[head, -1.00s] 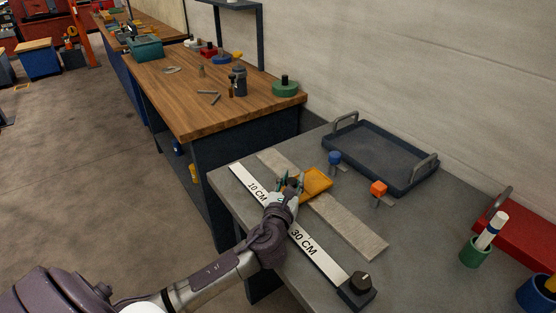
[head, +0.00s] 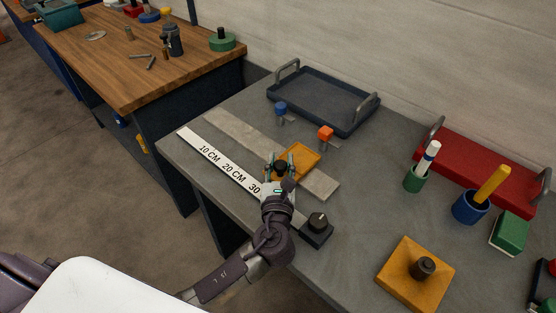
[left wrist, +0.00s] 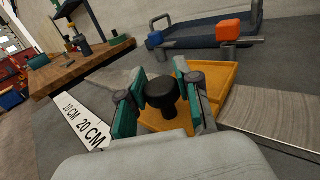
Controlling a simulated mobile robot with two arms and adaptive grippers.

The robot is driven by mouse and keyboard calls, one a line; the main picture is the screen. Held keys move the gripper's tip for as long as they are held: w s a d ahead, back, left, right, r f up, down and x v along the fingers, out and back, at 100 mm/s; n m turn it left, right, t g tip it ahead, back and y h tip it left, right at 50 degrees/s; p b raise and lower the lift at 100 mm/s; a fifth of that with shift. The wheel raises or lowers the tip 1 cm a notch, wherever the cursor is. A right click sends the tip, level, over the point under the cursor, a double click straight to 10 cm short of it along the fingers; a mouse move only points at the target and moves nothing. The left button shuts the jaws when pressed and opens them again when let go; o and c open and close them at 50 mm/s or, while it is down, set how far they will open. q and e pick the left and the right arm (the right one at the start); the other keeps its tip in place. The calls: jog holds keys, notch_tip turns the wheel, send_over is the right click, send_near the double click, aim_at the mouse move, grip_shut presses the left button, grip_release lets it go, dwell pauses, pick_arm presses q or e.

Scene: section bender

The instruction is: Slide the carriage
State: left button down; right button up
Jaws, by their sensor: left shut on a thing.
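The carriage is a yellow-orange plate (head: 302,161) with a black knob (left wrist: 162,92) at its near side. It sits across the grey metal rail (head: 235,132), close to the 30 CM mark of the white scale (head: 222,162). My left gripper (head: 281,168) is shut on the black knob; its green-padded fingers (left wrist: 164,88) stand on either side of the knob in the left wrist view. The gripper hides part of the scale beyond 30 CM. A black dial block (head: 317,228) stands at the scale's near right end. My right gripper is not in view.
A blue knob (head: 281,108) and an orange knob (head: 325,133) stand behind the rail, before a dark tray (head: 325,98). Pen cups, a red tray (head: 478,168) and a yellow block (head: 415,275) are on the right.

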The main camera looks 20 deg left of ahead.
pick_arm(q)
jog(key=c, duration=0.8)
grip_release()
jog(key=v, duration=1.2)
